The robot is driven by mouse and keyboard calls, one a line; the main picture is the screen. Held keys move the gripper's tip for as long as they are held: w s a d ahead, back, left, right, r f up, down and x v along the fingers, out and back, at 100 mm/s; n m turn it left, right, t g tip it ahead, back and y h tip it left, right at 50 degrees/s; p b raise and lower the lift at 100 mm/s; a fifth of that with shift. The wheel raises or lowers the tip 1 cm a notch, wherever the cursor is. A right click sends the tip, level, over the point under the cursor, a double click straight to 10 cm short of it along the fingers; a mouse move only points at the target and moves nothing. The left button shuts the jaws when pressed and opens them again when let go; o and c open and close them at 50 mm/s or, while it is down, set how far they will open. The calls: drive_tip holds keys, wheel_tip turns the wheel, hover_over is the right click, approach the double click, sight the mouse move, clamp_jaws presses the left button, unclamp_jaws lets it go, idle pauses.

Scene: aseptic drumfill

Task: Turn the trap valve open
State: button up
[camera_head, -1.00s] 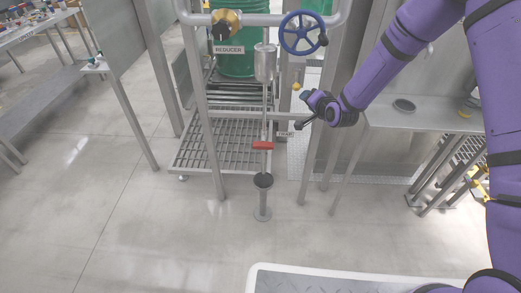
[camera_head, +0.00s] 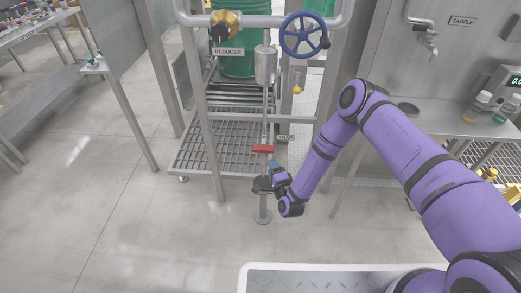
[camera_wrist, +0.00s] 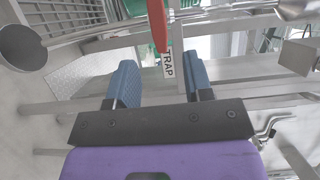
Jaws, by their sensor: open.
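The trap valve's red lever handle (camera_head: 263,149) lies crosswise on the thin vertical pipe below the metal trap pot (camera_head: 265,66). The TRAP label (camera_head: 286,138) is to its right. My gripper (camera_head: 272,170) is just below and slightly right of the red handle in the head view. In the wrist view, my gripper (camera_wrist: 160,88) is open and empty, with two blue finger pads apart. I see no contact with the handle.
A drain cup on a stand (camera_head: 262,208) is under the pipe, partly hidden by my gripper. A blue handwheel (camera_head: 304,35) and a brass reducer (camera_head: 225,25) are above. A grated roller platform (camera_head: 215,150) and frame posts stand behind. Floor at left front is clear.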

sight(265, 152)
drive_tip(key=x, duration=1)
drive_tip(key=shift+w+a+f, duration=0.15)
drive_tip(key=shift+w, duration=0.15)
clamp_jaws()
